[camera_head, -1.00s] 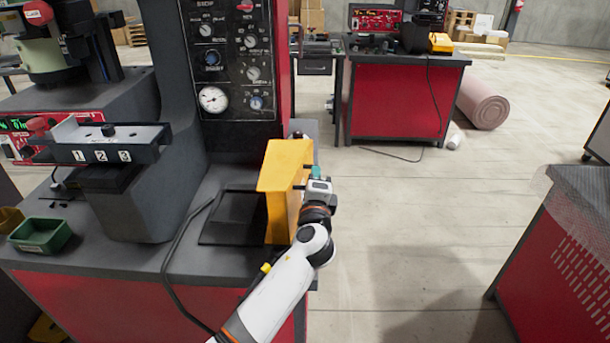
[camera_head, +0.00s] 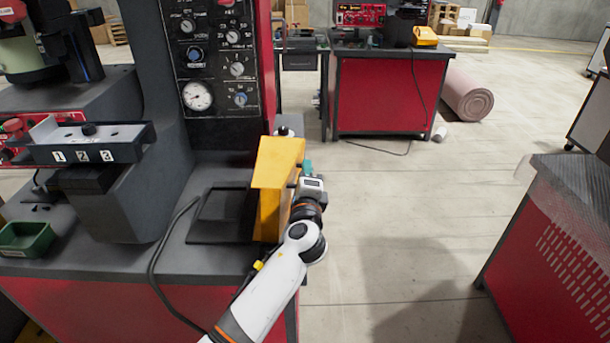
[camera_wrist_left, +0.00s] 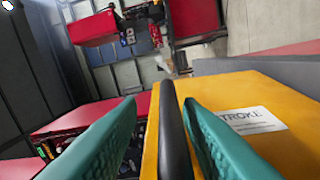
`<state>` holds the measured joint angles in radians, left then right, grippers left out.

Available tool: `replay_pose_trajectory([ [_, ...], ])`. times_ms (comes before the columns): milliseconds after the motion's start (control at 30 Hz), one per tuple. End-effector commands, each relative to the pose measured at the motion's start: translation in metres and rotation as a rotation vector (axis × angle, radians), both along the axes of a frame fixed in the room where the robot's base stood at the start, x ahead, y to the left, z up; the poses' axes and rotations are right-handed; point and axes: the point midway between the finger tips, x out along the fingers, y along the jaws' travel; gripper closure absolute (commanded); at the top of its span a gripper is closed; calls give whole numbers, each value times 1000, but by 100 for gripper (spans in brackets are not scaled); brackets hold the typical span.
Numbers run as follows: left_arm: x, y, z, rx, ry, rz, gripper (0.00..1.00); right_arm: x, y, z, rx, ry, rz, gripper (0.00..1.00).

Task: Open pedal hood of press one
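The yellow pedal hood (camera_head: 269,200) stands on the front right of press one's grey bench top (camera_head: 180,262). A dark flat plate (camera_head: 220,215) lies to its left. My left gripper (camera_head: 305,170) is at the hood's right side, with its teal fingertips partly hidden by the hood and wrist. In the left wrist view, the two teal fingers (camera_wrist_left: 160,105) are spread on either side of a dark bar (camera_wrist_left: 174,130) along the yellow hood (camera_wrist_left: 245,95). The right finger is close beside the bar; a gap shows at the left finger. My right gripper is out of view.
Press one's control panel (camera_head: 212,55) rises behind the hood. A black cable (camera_head: 160,255) runs across the bench, and a green bin (camera_head: 27,238) sits at left. A red bench (camera_head: 390,95) stands behind and another (camera_head: 550,245) at right. Open floor (camera_head: 400,210) lies between.

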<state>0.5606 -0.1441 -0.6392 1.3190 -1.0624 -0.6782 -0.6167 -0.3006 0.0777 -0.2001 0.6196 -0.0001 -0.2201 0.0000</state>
Motion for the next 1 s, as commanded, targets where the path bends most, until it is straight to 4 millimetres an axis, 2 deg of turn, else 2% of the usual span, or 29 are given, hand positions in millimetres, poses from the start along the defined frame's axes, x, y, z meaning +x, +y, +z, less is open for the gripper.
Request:
replay_pose_trajectory([
  [167,-4,0,-1,0,1,-1,68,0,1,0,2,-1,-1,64],
  [267,-15,0,-2,-1,2,-1,68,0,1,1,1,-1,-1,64],
  [700,-102,4,-7,-1,2,-1,68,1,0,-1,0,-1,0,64],
  [833,-115,4,-7,-1,1,-1,68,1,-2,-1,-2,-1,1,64],
  [1000,-120,4,-6,0,0,0,68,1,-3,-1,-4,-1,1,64],
])
